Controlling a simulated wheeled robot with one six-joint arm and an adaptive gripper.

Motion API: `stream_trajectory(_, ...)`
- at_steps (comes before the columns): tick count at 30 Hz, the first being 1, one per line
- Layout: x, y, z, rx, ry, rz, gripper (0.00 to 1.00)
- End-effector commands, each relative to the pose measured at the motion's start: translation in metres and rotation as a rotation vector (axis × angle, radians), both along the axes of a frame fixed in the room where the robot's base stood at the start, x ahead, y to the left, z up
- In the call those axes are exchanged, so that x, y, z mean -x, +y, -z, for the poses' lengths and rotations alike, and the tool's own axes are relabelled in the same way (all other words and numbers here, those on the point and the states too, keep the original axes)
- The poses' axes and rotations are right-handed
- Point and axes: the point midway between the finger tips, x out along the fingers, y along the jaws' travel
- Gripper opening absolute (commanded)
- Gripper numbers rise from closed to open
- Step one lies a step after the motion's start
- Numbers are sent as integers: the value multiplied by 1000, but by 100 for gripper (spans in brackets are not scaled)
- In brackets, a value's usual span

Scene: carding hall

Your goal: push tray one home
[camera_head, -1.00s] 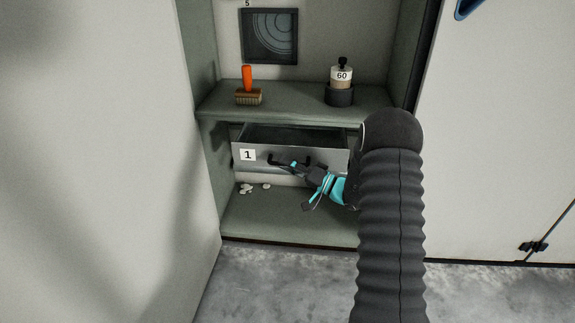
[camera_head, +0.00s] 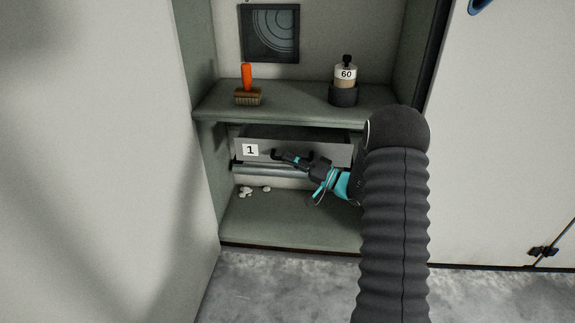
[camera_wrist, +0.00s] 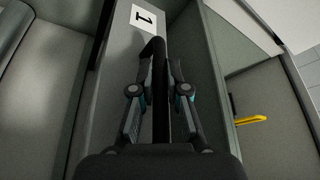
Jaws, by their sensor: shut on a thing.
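Tray one (camera_head: 330,154) is a grey metal drawer with a white label "1" on its front, below the cabinet shelf. It stands partly out, with its dark inside showing above the front. Its front and label also show in the wrist view (camera_wrist: 120,48). A black bar handle (camera_wrist: 159,75) runs between my fingers in the wrist view. My gripper (camera_head: 280,156) is shut on this handle, coming from the right; it also shows in the wrist view (camera_wrist: 160,92). My arm hides the tray's right end in the head view.
On the shelf (camera_head: 290,112) above stand an orange-handled brush (camera_head: 247,88) and a bottle marked 60 in a dark holder (camera_head: 344,84). Small white bits (camera_head: 247,191) lie on the cabinet floor below. A pale panel (camera_head: 95,160) stands at the left.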

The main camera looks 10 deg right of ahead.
Motion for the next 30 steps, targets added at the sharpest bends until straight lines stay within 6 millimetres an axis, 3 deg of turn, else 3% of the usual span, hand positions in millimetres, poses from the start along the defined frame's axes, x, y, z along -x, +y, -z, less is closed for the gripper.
stream_trajectory(8,-2,-2,0,2,0,6,0)
stream_trajectory(9,-2,-2,0,3,0,7,17)
stream_trajectory(12,-2,-2,0,2,0,6,39)
stream_trajectory(23,1,-4,1,1,2,2,39)
stream_trajectory(30,20,-30,8,0,3,4,39)
